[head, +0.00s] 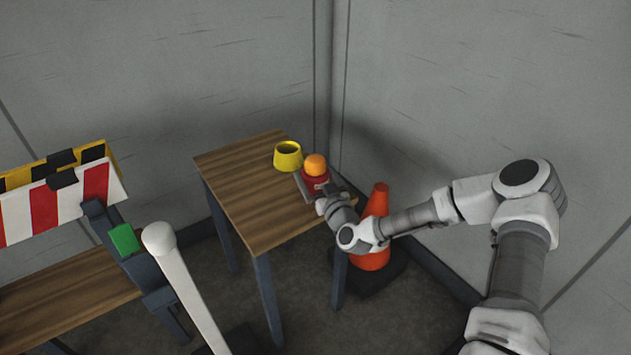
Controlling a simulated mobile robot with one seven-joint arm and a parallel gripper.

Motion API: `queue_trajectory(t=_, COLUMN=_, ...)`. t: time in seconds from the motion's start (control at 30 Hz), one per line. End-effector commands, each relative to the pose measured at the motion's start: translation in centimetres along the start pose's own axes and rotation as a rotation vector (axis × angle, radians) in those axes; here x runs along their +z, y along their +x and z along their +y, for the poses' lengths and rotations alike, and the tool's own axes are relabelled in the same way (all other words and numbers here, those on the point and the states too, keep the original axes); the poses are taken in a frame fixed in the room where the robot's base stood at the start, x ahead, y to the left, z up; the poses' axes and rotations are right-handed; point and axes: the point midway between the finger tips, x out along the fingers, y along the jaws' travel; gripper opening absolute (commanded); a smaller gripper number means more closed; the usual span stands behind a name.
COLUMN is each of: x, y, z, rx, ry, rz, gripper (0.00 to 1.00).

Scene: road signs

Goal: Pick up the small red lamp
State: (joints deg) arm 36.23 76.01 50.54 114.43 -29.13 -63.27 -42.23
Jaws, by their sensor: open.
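The small red lamp (316,175), a red base with an orange dome on top, stands upright at the right rear part of the wooden table (245,190). My gripper (312,186) is open at the lamp's near side. One finger shows along the left of the lamp's base. The other finger is hard to make out, and the gripper hides part of the base. I cannot tell whether the fingers touch the lamp.
A yellow cup-like object (288,160) stands close behind and left of the lamp. An orange cone (372,255) stands on the floor right of the table. A striped barrier (60,205) and a white post (185,285) are at left. The table's left part is clear.

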Motion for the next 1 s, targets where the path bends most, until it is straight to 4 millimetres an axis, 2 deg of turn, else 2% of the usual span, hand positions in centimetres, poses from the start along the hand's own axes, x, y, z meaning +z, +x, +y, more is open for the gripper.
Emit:
queue_trajectory(t=0.27, x=-0.02, y=0.3, z=-0.01, rx=-0.001, ry=0.0, rz=-0.001, gripper=0.98)
queue_trajectory(t=0.73, x=0.01, y=0.27, z=-0.01, rx=0.0, ry=0.0, rz=-0.001, gripper=0.14)
queue_trajectory(t=1.0, x=-0.25, y=0.29, z=-0.02, rx=0.0, ry=0.0, rz=0.001, gripper=0.14)
